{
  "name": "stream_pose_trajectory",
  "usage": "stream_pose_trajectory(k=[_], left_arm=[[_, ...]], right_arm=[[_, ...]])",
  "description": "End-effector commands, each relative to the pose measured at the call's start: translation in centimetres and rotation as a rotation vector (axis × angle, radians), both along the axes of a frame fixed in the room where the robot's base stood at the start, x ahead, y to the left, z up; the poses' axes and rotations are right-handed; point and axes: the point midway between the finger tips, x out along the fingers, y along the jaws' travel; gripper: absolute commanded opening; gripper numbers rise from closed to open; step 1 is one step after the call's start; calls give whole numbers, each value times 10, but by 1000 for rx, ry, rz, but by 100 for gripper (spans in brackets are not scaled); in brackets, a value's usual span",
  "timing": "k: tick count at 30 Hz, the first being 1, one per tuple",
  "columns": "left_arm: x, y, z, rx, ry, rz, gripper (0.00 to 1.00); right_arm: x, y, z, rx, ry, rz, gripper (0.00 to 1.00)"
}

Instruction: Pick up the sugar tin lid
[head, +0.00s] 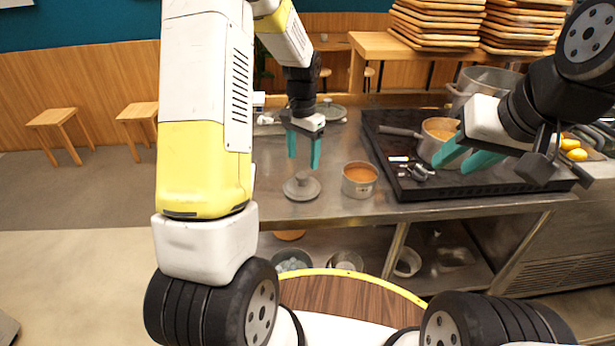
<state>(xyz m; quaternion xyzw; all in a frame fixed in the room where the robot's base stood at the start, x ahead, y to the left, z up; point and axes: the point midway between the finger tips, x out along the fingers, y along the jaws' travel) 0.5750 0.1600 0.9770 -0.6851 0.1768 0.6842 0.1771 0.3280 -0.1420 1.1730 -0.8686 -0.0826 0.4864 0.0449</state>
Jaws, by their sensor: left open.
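A round grey metal lid with a knob, which looks like the sugar tin lid (295,193), lies on the steel counter (330,212) near its front edge. To its right stands a small open metal tin (359,190) with orange-brown contents. My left gripper (303,168) is open and empty, with its teal fingers pointing down just above the lid's knob in the picture; I cannot tell the exact height gap. My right gripper (452,168) is at the right, in front of a saucepan, with its teal fingers apart and nothing seen between them.
A black stove tray (390,150) holds the saucepan (441,127) and small dark items. A larger pot (487,80) stands behind. Another grey lid (328,112) lies at the counter's back. Stacked wooden trays (437,25) sit beyond. The counter around the lid is mostly clear.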

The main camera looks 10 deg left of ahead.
Motion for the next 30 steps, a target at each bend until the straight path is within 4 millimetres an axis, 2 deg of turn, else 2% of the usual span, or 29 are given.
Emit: stream_pose_trajectory(k=[16,20,26,30], left_arm=[[-4,4,-69,0,4,0,64],[-4,4,-77,0,1,0,64],[-4,4,-77,0,1,1,64],[-4,4,-77,0,1,1,39]], right_arm=[[0,0,0,0,0,0,36],[0,0,0,0,0,0,36],[0,0,0,0,0,0,36],[0,0,0,0,0,0,36]])
